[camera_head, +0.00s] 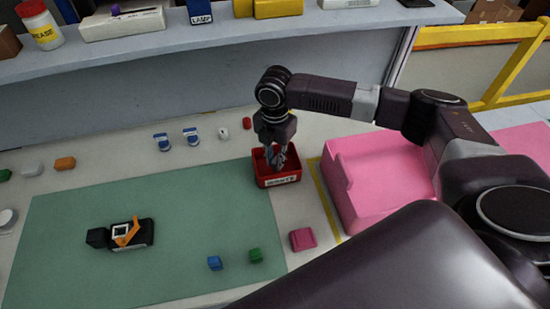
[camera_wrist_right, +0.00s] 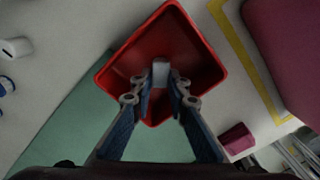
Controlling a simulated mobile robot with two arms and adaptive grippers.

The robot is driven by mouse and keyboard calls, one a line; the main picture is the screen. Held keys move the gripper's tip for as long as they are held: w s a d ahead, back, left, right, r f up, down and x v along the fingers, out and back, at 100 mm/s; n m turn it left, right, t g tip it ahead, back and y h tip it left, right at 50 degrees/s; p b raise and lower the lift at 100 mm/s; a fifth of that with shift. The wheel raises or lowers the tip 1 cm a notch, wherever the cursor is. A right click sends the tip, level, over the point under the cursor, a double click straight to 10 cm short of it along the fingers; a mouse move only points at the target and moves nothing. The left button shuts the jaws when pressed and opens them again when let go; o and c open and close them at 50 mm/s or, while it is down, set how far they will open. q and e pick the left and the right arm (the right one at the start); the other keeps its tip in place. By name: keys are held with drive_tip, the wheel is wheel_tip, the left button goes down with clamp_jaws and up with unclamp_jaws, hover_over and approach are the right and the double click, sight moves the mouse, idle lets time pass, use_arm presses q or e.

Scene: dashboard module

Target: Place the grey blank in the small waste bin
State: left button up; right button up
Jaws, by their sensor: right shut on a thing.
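The small waste bin (camera_head: 278,181) is a red open box with a white label, standing at the right edge of the green mat. My right gripper (camera_head: 276,163) points down into its opening. In the right wrist view the red bin (camera_wrist_right: 119,73) lies around and below the fingertips (camera_wrist_right: 160,92). The fingers are shut on the grey blank (camera_wrist_right: 161,71), a small light grey block held over the bin's inside. In the head view the blank is hidden by the fingers. My left gripper is not in view.
A pink tray (camera_head: 345,201) stands right of the bin, with a pink block (camera_head: 302,239) in front. Blue (camera_head: 215,263) and green (camera_head: 256,255) blocks lie on the mat (camera_head: 190,225), with a black module (camera_head: 135,235) at left. A shelf (camera_head: 230,32) runs behind.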

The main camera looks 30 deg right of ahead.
sight(274, 162)
drive_tip(key=o, duration=0.8)
drive_tip(key=shift+f, duration=0.1)
drive_tip(key=shift+c, duration=0.2)
wheel_tip(274, 162, up, 12)
drive_tip(key=b, duration=0.2)
